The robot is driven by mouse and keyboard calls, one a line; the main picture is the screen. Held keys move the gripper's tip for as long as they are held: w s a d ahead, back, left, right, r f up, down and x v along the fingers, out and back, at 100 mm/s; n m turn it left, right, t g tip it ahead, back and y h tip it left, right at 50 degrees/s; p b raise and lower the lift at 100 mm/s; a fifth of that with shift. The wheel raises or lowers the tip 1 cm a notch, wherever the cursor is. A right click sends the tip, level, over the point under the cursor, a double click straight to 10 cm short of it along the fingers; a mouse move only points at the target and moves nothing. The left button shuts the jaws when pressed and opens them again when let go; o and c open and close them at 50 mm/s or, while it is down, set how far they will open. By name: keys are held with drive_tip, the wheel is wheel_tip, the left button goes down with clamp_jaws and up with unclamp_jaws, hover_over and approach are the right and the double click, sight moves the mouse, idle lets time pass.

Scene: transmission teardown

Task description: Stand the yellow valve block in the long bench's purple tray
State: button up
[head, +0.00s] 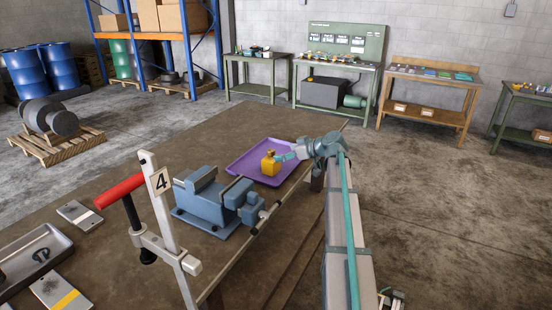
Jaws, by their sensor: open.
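The yellow valve block (270,165) stands upright in the purple tray (243,167) on the long bench (190,140). It is in the right part of the tray, with a small knob-like top. My gripper (280,158) is at the block's right side, reaching in from the right over the tray's edge. The gripper is open. The fingertips are small here, and I cannot tell whether they touch the block.
A blue-grey vise (215,203) stands on the bench in front of the tray. A clamp with a red handle (120,190) and a post marked 4 (160,183) rise nearer. A grey tray (35,258) lies at the left. The bench behind the purple tray is clear.

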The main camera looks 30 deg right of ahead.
drive_tip(key=shift+b+v, duration=0.35)
drive_tip(key=shift+v, duration=1.9)
